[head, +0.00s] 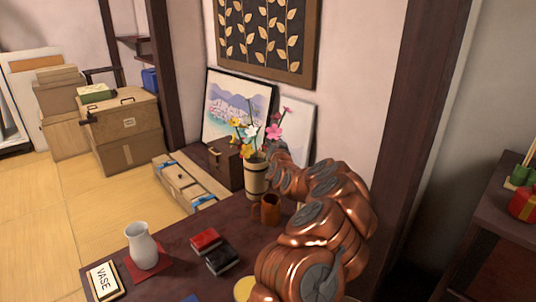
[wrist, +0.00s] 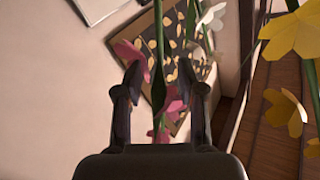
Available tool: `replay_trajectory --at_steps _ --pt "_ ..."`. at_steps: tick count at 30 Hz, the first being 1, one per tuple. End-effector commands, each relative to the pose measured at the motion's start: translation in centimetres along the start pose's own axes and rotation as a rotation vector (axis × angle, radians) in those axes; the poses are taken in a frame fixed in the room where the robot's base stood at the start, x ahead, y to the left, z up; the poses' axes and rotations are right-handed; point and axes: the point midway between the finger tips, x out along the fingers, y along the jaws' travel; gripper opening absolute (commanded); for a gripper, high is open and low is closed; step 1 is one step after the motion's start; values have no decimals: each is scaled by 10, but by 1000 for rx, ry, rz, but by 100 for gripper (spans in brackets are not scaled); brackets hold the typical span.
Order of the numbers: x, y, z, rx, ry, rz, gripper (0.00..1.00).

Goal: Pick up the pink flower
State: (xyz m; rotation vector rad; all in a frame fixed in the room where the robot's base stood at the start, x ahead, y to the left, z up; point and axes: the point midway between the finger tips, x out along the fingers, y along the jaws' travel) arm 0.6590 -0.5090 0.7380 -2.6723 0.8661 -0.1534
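The pink flower (head: 274,131) stands with white and yellow flowers in a tan cylindrical vase (head: 257,177) on the dark table. In the head view my gripper (head: 277,149) is right at the bunch, just below the pink blossom, and its fingers are hard to make out. In the wrist view my gripper (wrist: 160,70) is open, with a clear gap between its fingers. A green stem and pink petals (wrist: 172,104) show between the fingers, and another pink blossom is at the left fingertip. Whether a finger touches the flower cannot be told.
A white flower (wrist: 212,17) and a yellow flower (wrist: 296,32) are close on the right. A brown mug (head: 270,209) stands beside the vase under my arm. A white vase (head: 142,246), small red and black boxes and a VASE sign are on the table. Leaning pictures and a wall are behind.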

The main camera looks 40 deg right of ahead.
Motion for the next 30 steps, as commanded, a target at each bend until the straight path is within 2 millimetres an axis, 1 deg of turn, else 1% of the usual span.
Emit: replay_trajectory --at_steps 2,9,13,21,30 --pt "6 0 4 -3 -2 -2 39" --pt "24 0 3 -2 -4 -1 39" --pt "28 0 2 0 -3 -1 39" --pt "29 -1 1 2 -2 -1 39" --pt "29 0 1 1 -2 -1 8"
